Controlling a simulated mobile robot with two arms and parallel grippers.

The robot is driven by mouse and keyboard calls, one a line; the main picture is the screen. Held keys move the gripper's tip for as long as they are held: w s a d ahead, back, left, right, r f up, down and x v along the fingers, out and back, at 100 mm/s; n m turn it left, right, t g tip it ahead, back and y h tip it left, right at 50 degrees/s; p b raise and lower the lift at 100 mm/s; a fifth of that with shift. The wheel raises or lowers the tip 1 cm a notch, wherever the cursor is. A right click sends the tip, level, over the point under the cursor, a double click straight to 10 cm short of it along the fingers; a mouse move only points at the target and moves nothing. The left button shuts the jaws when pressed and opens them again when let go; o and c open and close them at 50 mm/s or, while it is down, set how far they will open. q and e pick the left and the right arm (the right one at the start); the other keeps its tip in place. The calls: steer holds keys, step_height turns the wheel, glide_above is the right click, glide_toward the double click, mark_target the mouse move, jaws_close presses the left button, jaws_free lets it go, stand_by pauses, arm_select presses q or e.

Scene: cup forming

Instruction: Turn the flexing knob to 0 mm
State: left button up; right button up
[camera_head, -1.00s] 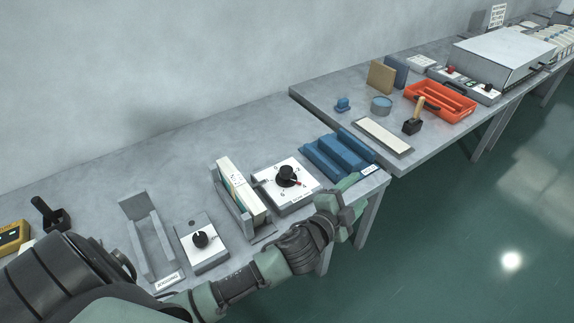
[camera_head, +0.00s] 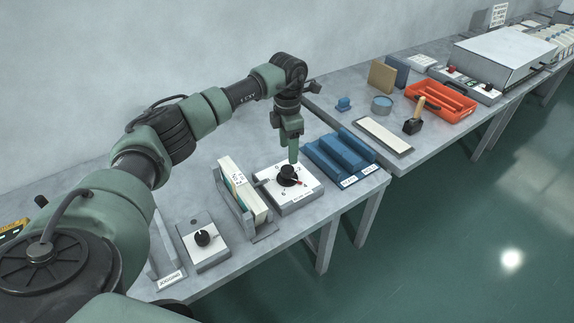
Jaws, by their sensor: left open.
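The black knob (camera_head: 288,172) sits on a white dial plate with printed numbers, on a low grey box (camera_head: 302,197) near the bench's right end. A red pointer mark shows at the knob's lower right, but the printed numbers are too small to read surely. My left gripper (camera_head: 293,158) is open and points down just above and behind the knob. Its fingers partly overlap each other in this view, and I cannot tell whether they touch the knob. My right gripper is not in view.
A grey holder with upright pale sheets (camera_head: 236,184) stands left of the dial box. Blue stepped blocks (camera_head: 338,158) stand close on its right. A second knob box (camera_head: 203,245) is further left. The wall runs behind the bench.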

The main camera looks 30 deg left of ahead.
mark_target(287, 168)
arm_select(q)
steer(key=shift+s+a+f, duration=0.1)
steer(key=shift+a+f, duration=0.05)
steer(key=shift+a, duration=0.15)
step_height(287, 168, down, 7)
steer(key=shift+d+f+p, duration=0.15)
steer(key=shift+p, duration=0.8)
jaws_close()
steer(key=shift+n, duration=0.4)
